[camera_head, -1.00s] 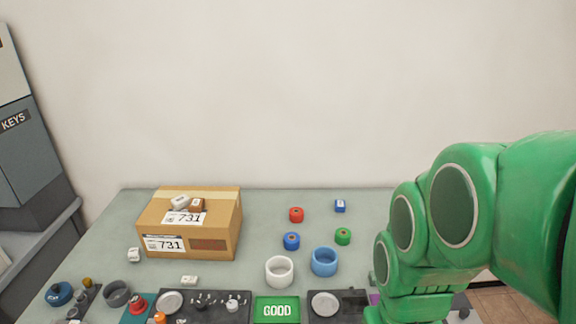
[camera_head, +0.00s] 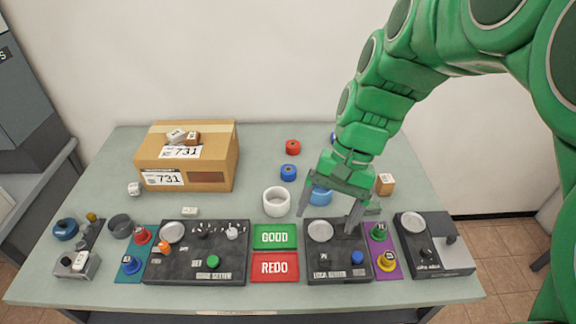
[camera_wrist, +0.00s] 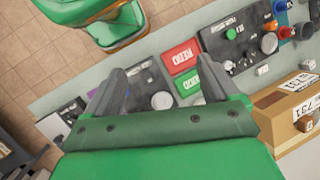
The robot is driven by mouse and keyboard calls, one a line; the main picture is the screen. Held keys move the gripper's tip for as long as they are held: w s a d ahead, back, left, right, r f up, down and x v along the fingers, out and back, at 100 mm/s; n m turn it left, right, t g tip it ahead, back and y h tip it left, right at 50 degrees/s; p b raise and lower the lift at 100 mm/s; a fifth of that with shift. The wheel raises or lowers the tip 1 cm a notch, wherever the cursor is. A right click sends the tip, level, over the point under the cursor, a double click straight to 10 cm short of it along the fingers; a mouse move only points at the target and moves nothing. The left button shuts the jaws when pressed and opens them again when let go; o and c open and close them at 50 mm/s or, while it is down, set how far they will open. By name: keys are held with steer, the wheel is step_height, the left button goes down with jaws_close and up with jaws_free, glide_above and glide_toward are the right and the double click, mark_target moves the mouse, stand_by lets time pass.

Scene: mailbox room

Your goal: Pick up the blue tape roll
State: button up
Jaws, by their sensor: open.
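A cardboard box (camera_head: 208,178) stands at left with small items on top. GOOD (camera_head: 275,237) and REDO (camera_head: 274,267) pads and black panels fill the front edge.

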steer(key=w+a+f+m+y, duration=0.2)
steer(key=w+a+m+y, duration=0.1)
steer(key=w, duration=1)
steer(key=m+y, duration=0.5)
steer(key=m, duration=0.2)
glide_toward(295, 168)
steer(key=s+a+r, duration=0.5)
steer(key=s+r, duration=0.2)
steer(key=s, duration=0.1)
steer(key=w+d+f+m, duration=0.1)
steer(key=w+f, duration=0.1)
steer(key=f, duration=0.1)
steer(key=w+d+f+m+t+y, duration=0.1)
steer(key=w+d+f, duration=0.1)
steer(key=w+d+f+m+y, duration=0.1)
steer(key=w+d+f, duration=0.1)
steer(key=f, duration=0.1)
steer(key=shift+w+f+m+t, duration=0.15)
steer(key=shift+f+m+t, duration=0.2)
steer(key=shift+m+t, duration=0.05)
steer(key=x, duration=1.2)
steer(key=c, duration=1.1)
steer(key=shift+o, duration=0.2)
